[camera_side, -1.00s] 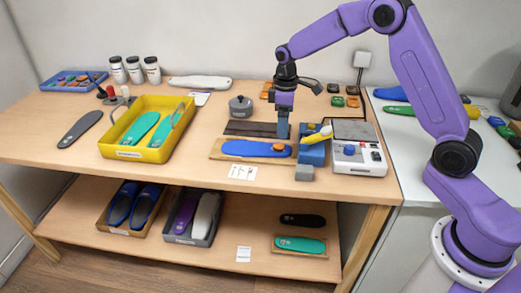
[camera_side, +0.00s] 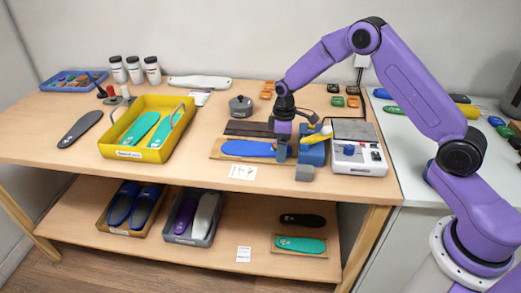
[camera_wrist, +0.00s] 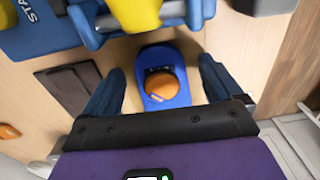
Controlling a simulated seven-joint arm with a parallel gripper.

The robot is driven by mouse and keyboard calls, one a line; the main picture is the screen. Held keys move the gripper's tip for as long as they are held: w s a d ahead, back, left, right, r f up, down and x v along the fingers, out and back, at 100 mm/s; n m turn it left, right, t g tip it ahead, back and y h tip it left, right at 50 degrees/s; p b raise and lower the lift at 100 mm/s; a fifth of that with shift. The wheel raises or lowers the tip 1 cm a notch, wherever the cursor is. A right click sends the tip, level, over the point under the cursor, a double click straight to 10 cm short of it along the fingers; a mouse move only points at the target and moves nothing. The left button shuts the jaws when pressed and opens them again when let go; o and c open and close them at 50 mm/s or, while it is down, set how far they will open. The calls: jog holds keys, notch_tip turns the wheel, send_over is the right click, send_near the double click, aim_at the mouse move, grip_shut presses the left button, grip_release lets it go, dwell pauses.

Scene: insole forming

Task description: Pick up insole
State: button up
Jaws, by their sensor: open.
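A blue insole (camera_side: 245,149) lies on a wooden board (camera_side: 221,158) near the table's front edge. In the wrist view the insole (camera_wrist: 183,73) shows end-on, with an orange disc (camera_wrist: 162,86) on it. My gripper (camera_side: 284,154) is over the insole's right end, with its fingers low near the board. In the wrist view my gripper (camera_wrist: 161,70) is open, one finger on each side of the insole, with visible gaps. Its fingers hide the disc and the insole's right end in the side view.
A blue block (camera_side: 313,153) with a yellow clamp (camera_side: 316,137) stands close right of my gripper. A grey block (camera_side: 304,173) sits in front, and a white device (camera_side: 359,168) stands further right. A yellow tray (camera_side: 112,153) holds green insoles at left.

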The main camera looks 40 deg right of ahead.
jog(key=c, duration=1.2)
jog(key=shift+o, duration=0.2)
jog(key=shift+r, duration=0.15)
jog(key=shift+r, duration=0.55)
jog(key=s+r, duration=1.1)
jog(key=s, duration=0.3)
jog(key=shift+d+r, duration=0.2)
jog(key=shift+r, duration=0.1)
jog(key=shift+r, duration=2.5)
